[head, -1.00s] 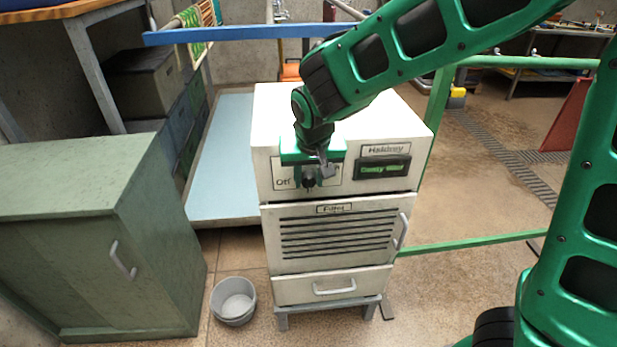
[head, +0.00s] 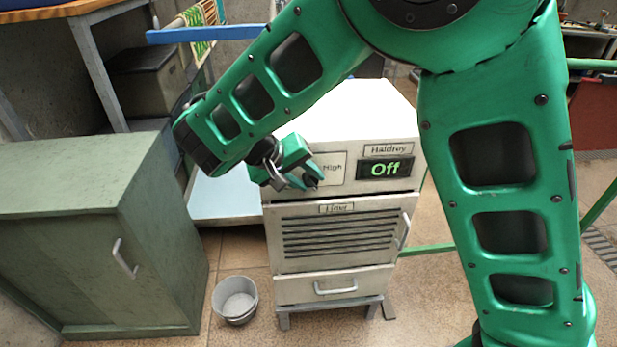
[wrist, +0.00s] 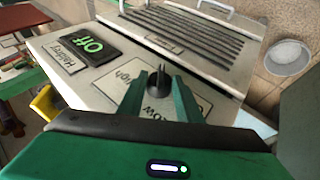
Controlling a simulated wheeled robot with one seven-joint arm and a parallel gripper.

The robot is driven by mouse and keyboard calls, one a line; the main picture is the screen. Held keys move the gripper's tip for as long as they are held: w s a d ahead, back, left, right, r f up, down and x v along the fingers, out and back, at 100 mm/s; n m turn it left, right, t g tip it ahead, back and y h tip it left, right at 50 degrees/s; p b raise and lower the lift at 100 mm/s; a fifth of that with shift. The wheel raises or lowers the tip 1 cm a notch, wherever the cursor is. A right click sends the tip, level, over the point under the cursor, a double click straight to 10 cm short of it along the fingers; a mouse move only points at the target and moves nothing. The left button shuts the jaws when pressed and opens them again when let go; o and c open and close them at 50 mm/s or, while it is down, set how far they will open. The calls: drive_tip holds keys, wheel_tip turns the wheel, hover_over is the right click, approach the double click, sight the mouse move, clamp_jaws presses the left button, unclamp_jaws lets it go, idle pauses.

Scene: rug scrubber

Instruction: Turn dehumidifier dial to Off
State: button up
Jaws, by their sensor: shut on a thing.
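The dehumidifier (head: 340,287) is a white cabinet with a slatted front. Its display (head: 385,168) reads "Off" in green; the display also shows in the wrist view (wrist: 92,45). The dark dial (wrist: 157,69) sits on the label plate beside the display, with "High" and "Low" lettering near it. My gripper (head: 312,182) reaches the dial from the left in the head view. In the wrist view its two green fingers (wrist: 161,84) are closed around the dial. The "Off" lettering on the plate is hidden behind my gripper in the head view.
A green cabinet (head: 70,240) stands at the left. A grey bucket (head: 235,298) is on the floor between it and the dehumidifier. A blue bar (head: 205,35) runs behind. A light blue platform (head: 222,198) lies behind at the left.

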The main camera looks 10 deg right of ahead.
drive_tip(key=h, duration=0.3)
drive_tip(key=n+h, duration=0.1)
drive_tip(key=shift+a+f+t+h, duration=0.3)
drive_tip(key=shift+a+f, duration=0.05)
drive_tip(key=shift+a, duration=0.05)
idle(0.4)
drive_tip(key=o, duration=1)
drive_tip(key=v, duration=1)
drive_tip(key=shift+a, duration=0.4)
drive_tip(key=shift+s, duration=0.15)
